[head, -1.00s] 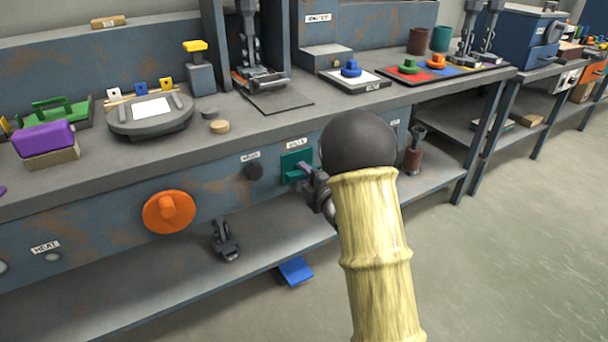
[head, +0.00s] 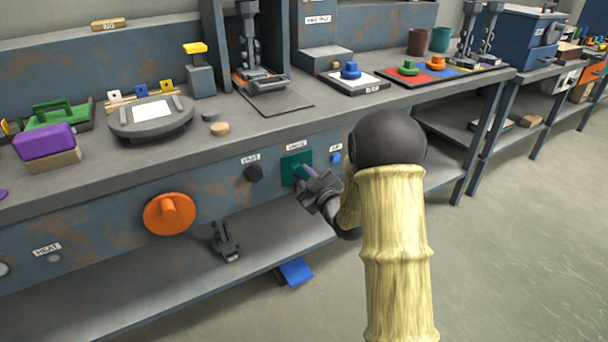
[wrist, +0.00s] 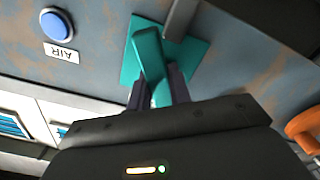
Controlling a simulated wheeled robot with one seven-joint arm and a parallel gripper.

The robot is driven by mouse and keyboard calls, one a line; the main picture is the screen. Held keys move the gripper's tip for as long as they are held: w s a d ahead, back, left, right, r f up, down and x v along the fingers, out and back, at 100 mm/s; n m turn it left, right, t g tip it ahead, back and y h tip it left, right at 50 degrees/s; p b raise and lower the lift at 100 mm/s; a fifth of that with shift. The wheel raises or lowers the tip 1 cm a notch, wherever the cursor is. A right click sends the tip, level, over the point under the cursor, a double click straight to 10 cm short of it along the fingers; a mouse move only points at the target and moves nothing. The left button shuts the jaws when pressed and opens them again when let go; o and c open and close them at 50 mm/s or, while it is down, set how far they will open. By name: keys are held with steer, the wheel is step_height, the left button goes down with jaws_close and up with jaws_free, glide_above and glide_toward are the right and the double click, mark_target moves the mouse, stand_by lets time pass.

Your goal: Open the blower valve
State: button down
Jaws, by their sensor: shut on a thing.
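The blower valve appears as a teal handle on a square teal plate (head: 290,161) on the bench's front panel, under a small label. My gripper (head: 306,177) is at the handle, reaching in from the lower right. In the wrist view, the teal handle (wrist: 148,48) runs down between the two dark fingers of my gripper (wrist: 159,88), which are shut on it. The handle's upper end stands clear of the fingers. My gripper hides part of the handle in the head view.
A dark knob (head: 254,173) is left of the plate and a blue button (head: 336,158) right of it. A large orange knob (head: 169,213) is farther left. The lower shelf (head: 150,282) juts out below, with a dark pedal-like thing (head: 225,241) near it. The floor at right is clear.

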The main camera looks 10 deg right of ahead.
steer(key=m+p, duration=0.1)
steer(key=m, duration=0.2)
steer(key=shift+s+m, duration=0.1)
steer(key=shift+m, duration=0.2)
steer(key=shift+f+m+p, duration=0.15)
steer(key=shift+m+p, duration=0.4)
steer(key=shift+m, duration=0.75)
steer(key=c, duration=1.3)
jaws_free()
